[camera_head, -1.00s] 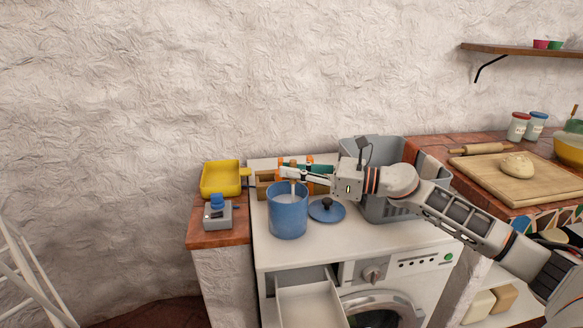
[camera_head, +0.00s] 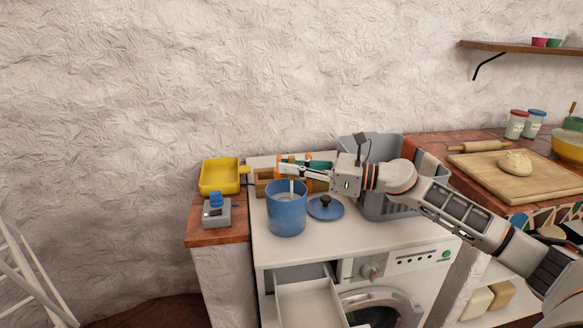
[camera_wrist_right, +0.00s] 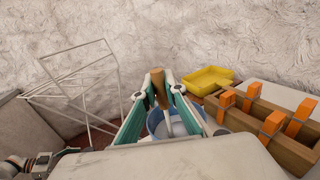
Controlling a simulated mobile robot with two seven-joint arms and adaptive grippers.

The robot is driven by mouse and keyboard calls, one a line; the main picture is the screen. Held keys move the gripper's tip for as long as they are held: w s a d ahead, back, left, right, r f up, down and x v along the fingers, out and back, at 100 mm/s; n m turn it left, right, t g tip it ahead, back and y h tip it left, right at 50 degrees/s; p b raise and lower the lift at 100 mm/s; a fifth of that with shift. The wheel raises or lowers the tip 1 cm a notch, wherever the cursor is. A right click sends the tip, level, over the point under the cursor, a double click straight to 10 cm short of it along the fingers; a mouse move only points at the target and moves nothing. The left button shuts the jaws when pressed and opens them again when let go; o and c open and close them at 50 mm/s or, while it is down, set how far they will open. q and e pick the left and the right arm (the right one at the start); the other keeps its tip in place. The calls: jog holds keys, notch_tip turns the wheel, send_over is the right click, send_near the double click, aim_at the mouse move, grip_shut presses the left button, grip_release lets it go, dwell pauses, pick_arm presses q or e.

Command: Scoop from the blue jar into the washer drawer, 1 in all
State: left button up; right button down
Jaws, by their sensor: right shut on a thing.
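The blue jar (camera_head: 286,215) stands uncovered on top of the washer, with white contents showing inside. My right gripper (camera_head: 285,169) is above the jar, shut on the wooden handle of a scoop (camera_wrist_right: 158,88). The scoop's pale shaft runs down into the jar (camera_wrist_right: 200,122); its lower end is hidden. The blue lid (camera_head: 325,209) with a dark knob lies to the right of the jar. The washer drawer (camera_head: 307,297) is pulled open at the front, below the jar, and its visible floor looks bare. My left gripper is not in the head view.
A wooden box with orange clips (camera_wrist_right: 270,124) stands behind the jar. A grey basket (camera_head: 377,212) is at right under my arm. A yellow tray (camera_head: 220,178) and a small grey-blue device (camera_head: 216,212) sit at left. A white rack (camera_wrist_right: 75,85) stands farther left.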

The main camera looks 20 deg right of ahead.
jog(key=shift+r, duration=0.7)
jog(key=shift+r+p, duration=0.7)
jog(key=shift+r, duration=0.2)
jog(key=shift+r+p, duration=0.55)
jog(key=shift+r, duration=0.3)
jog(key=shift+r+p, duration=0.4)
jog(key=shift+r, duration=0.25)
jog(key=shift+r+p, duration=1.25)
jog(key=shift+r, duration=0.65)
